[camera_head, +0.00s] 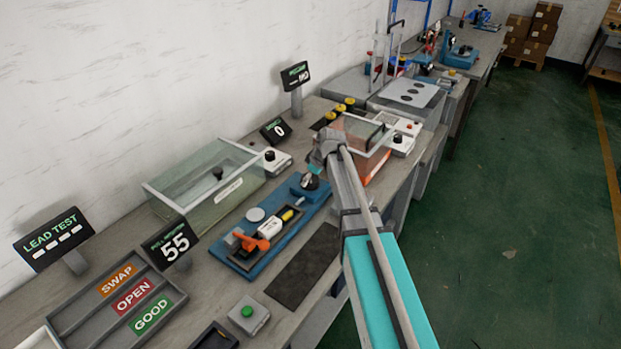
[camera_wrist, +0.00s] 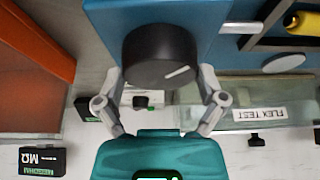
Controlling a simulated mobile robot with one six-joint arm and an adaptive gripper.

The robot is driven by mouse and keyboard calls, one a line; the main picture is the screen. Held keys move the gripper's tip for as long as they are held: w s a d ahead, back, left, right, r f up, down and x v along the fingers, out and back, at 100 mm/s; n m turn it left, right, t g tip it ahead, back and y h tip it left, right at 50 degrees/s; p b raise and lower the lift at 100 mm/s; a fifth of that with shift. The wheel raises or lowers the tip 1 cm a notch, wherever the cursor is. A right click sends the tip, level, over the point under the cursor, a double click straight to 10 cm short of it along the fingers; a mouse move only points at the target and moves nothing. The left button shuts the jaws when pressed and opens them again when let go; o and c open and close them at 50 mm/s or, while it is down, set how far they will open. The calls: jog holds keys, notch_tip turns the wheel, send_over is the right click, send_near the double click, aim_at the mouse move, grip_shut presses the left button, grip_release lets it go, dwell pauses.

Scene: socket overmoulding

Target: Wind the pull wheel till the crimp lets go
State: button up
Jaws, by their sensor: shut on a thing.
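The pull wheel (camera_wrist: 160,55) is a black round knob with a white index mark. It sits at the end of a blue pull-test base (camera_head: 283,222). My gripper (camera_wrist: 160,78) has one finger on each side of the wheel and is shut on it. In the head view the wheel (camera_head: 311,182) is partly hidden by my gripper. On the base are an orange lever clamp (camera_head: 252,242), a white block (camera_head: 268,226), a yellow-tipped piece (camera_head: 288,215) and a pale disc (camera_head: 256,214). The pull display (camera_head: 173,244) reads 55. The crimp itself is too small to make out.
A clear flex-test box (camera_head: 200,185) stands behind the base. A clear-lidded orange unit (camera_head: 360,145) is beside my gripper. A tray with SWAP, OPEN and GOOD labels (camera_head: 163,325), a green button box (camera_head: 249,314) and a bare dark mat (camera_head: 304,265) lie at the front left.

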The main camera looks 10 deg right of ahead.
jog(key=shift+m+t+h, duration=0.25)
jog(key=shift+m+h, duration=0.25)
jog(key=shift+m, duration=0.85)
jog(key=shift+m+t+h, duration=0.25)
jog(key=shift+m+h, duration=0.25)
jog(key=shift+m, duration=0.85)
jog(key=o, duration=0.8)
jog(key=shift+n, duration=0.3)
